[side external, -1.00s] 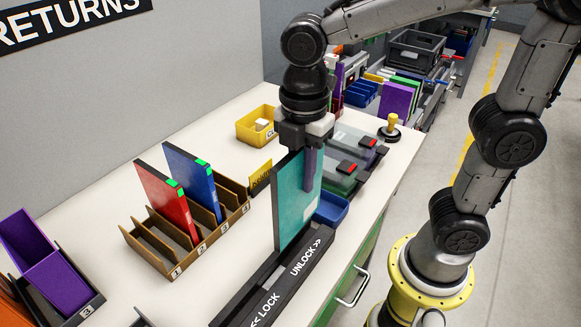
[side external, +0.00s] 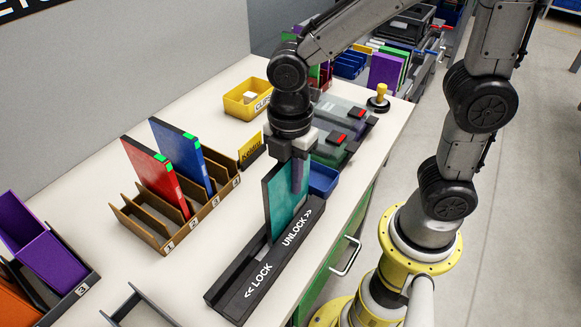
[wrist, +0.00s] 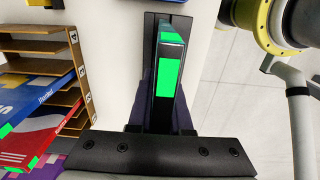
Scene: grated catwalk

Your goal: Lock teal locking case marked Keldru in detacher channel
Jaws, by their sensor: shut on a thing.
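The teal locking case (side external: 282,207) stands upright on edge in the black detacher channel (side external: 231,297), at the end marked UNLOCK. The LOCK end nearer the camera is empty. My gripper (side external: 292,168) is shut on the top of the teal case from above. The wrist view shows the case's narrow edge with a bright green patch (wrist: 168,78), close to my gripper (wrist: 160,132). The Keldru marking on the case cannot be read. The case's lower edge is hidden by the channel walls.
A brown slotted rack (side external: 160,240) holds a red case (side external: 155,178) and a blue case (side external: 182,155) at left. A blue bin (side external: 323,180) stands close beyond the channel. A yellow bin (side external: 246,98), clear-lidded boxes (side external: 330,140) and a stamp (side external: 378,100) lie farther back.

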